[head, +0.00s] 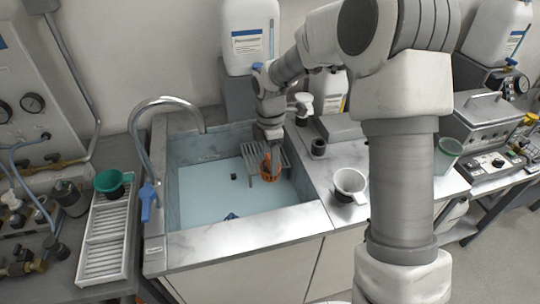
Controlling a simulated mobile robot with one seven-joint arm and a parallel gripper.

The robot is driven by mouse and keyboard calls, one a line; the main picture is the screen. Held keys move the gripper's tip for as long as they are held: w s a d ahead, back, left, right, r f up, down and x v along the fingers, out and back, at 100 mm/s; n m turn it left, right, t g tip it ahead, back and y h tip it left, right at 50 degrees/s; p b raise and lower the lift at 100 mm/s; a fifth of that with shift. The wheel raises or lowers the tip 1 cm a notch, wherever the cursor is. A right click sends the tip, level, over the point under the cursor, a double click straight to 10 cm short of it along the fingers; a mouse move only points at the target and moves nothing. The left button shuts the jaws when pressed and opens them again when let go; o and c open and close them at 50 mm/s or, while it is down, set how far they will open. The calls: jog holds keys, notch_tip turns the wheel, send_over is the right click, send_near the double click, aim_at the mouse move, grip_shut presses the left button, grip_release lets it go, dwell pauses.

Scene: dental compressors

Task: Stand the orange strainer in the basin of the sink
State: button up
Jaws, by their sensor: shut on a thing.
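The orange strainer (266,168) is in the head view, inside the outline of the sink basin (200,192), toward its right back part. My gripper (270,152) points down and is shut on the strainer. My gripper and wrist hide part of the strainer. A grey slatted rack (252,163) lies behind and beside it. I cannot tell whether the strainer touches the basin floor or the rack. The basin is light blue with a pale stone rim.
A curved faucet (165,103) with a blue handle stands at the left rim. Small dark and blue bits lie in the basin. A white cup (349,185) and dark cup (318,148) stand on the right counter.

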notch_tip(320, 180, down, 20)
jog(key=b, duration=1.6)
jog(key=shift+f, duration=0.25)
jog(key=shift+f, duration=0.1)
jog(key=shift+f+b, duration=0.85)
jog(key=shift+f, duration=0.35)
jog(key=o, duration=1.3)
jog(key=shift+c, duration=1.4)
jog(key=shift+r, duration=0.1)
